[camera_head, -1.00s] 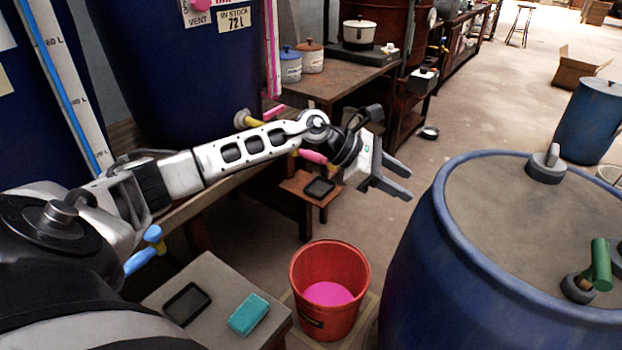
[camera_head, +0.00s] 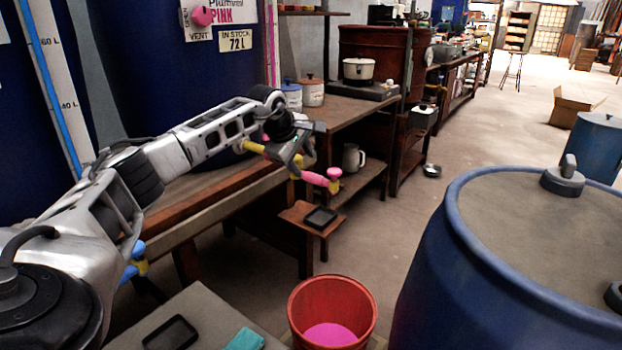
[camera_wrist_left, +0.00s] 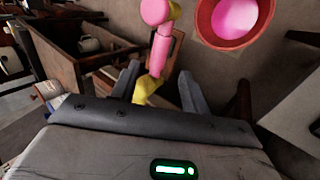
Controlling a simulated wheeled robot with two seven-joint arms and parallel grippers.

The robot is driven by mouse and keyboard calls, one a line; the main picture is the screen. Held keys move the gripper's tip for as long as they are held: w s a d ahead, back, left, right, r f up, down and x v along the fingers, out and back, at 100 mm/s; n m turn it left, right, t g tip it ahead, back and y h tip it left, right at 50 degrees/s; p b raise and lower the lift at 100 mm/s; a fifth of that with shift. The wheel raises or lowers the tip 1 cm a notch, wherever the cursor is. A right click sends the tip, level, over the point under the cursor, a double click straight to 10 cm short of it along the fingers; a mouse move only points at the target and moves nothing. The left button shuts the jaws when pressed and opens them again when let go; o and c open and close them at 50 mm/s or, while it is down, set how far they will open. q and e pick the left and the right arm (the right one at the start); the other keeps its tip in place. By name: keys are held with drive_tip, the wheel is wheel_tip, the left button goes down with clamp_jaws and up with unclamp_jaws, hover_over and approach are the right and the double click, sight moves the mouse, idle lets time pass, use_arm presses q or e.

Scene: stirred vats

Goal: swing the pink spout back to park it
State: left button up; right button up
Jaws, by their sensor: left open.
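The pink spout (camera_head: 314,178) sticks out to the right from a yellow pipe (camera_head: 253,147) at the foot of the big blue vat (camera_head: 190,80). Its outer end is above the small stand with a black tray. My left gripper (camera_head: 297,164) is at the spout's inner end; its fingers are hard to make out there. In the left wrist view the open fingers (camera_wrist_left: 160,80) are on either side of the spout's yellow joint (camera_wrist_left: 147,88), with gaps visible. The pink spout (camera_wrist_left: 160,48) runs up between and beyond them. My right gripper is not in view.
A red bucket (camera_head: 300,308) holding pink liquid (camera_head: 332,335) stands below, nearer than the spout. A black tray (camera_head: 320,217) lies on the low stand (camera_head: 298,213). A blue barrel (camera_head: 440,260) fills the right. A blue-handled spout (camera_head: 133,262) is at the left, by my arm.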

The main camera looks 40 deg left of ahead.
sight(312, 176)
use_arm(q)
drive_tip(key=b+x, duration=0.1)
drive_tip(key=x, duration=0.5)
drive_tip(key=shift+w+f, duration=0.15)
drive_tip(key=shift+f, duration=0.1)
clamp_jaws()
